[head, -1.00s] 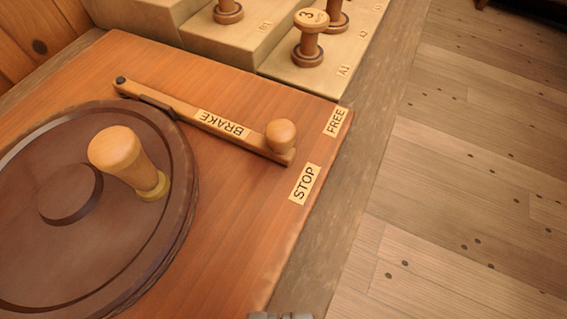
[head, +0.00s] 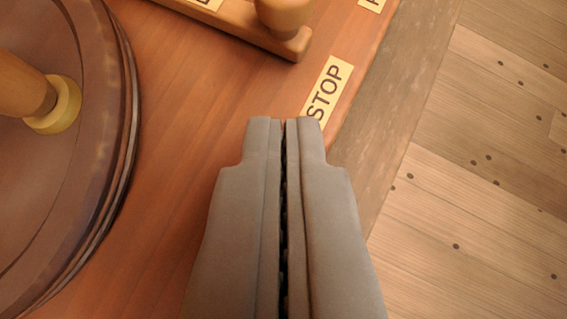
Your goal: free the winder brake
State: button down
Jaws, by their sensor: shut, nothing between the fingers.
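The wooden brake lever (head: 236,18) shows only in part at the top of the head view, with its round knob (head: 284,12) near its end. The STOP label (head: 327,90) lies on the red-brown board just below the lever's end. A corner of the FREE label (head: 372,4) shows at the top edge. My gripper (head: 285,122) is shut and empty. Its tips are below the lever in the picture, apart from the knob, and cover a corner of the STOP label.
The dark round winder wheel (head: 95,190) with its wooden handle (head: 22,88) stands at the left. The board (head: 180,110) is bare between wheel and gripper. The bench edge (head: 400,120) runs along the right, with plank floor (head: 490,190) beyond.

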jog(key=shift+w+d+f, duration=0.15)
jog(key=shift+w, duration=1.85)
jog(key=w+d, duration=0.1)
jog(key=w, duration=0.1)
jog(key=w+d, duration=0.1)
jog(key=w, duration=0.1)
jog(key=w+d, duration=0.2)
jog(key=shift+w+d, duration=0.1)
jog(key=shift+w, duration=0.3)
jog(key=shift+w+d, duration=0.15)
jog(key=shift+w, duration=0.15)
jog(key=shift+w+d+r, duration=0.1)
jog(key=shift+w+r, duration=0.1)
jog(key=shift+r, duration=0.1)
